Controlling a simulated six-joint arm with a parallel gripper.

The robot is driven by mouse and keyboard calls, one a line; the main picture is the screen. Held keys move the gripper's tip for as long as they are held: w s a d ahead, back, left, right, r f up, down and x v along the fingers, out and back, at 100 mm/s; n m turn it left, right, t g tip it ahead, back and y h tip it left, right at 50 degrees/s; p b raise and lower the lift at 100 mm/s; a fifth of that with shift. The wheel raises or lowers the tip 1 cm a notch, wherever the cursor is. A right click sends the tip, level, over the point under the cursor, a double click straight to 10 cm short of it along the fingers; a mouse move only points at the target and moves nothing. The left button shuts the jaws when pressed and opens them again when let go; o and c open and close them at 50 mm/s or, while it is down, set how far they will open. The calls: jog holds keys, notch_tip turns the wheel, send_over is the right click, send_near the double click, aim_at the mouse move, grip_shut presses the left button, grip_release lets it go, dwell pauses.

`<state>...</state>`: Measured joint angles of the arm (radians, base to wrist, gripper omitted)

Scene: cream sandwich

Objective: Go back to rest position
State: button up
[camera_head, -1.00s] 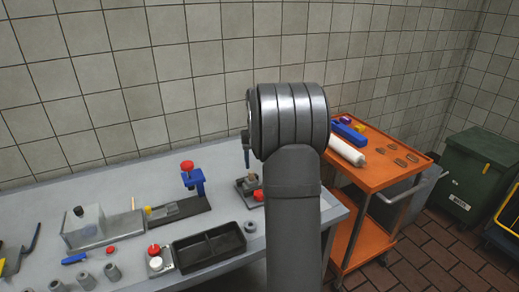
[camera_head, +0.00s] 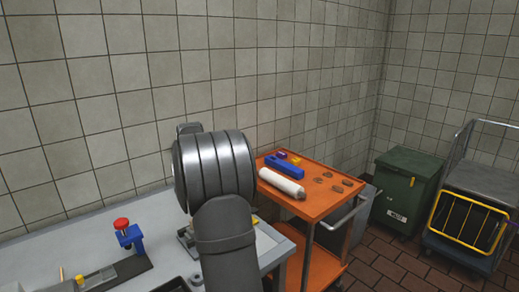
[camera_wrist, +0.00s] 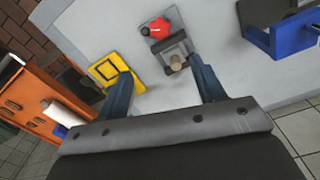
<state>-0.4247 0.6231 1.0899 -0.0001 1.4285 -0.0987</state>
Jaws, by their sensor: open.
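My gripper (camera_wrist: 165,85) shows in the wrist view with its two blue fingers wide apart and nothing held between them. A gap to these things cannot be judged exactly. In the head view my raised arm covers part of the table (camera_head: 75,237), and the gripper's fingers are hidden.
A yellow-framed item (camera_wrist: 112,69) lies beside the left finger. A blue stand with a red knob (camera_head: 129,234) is on the table. An orange cart (camera_head: 325,206) holds a white roll (camera_head: 281,183). A green bin (camera_head: 405,188) and a wheeled cage (camera_head: 470,210) stand right.

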notch_tip(320, 180, down, 17)
jog(key=shift+r, duration=0.2)
jog(key=shift+r, duration=0.1)
dwell(0.4)
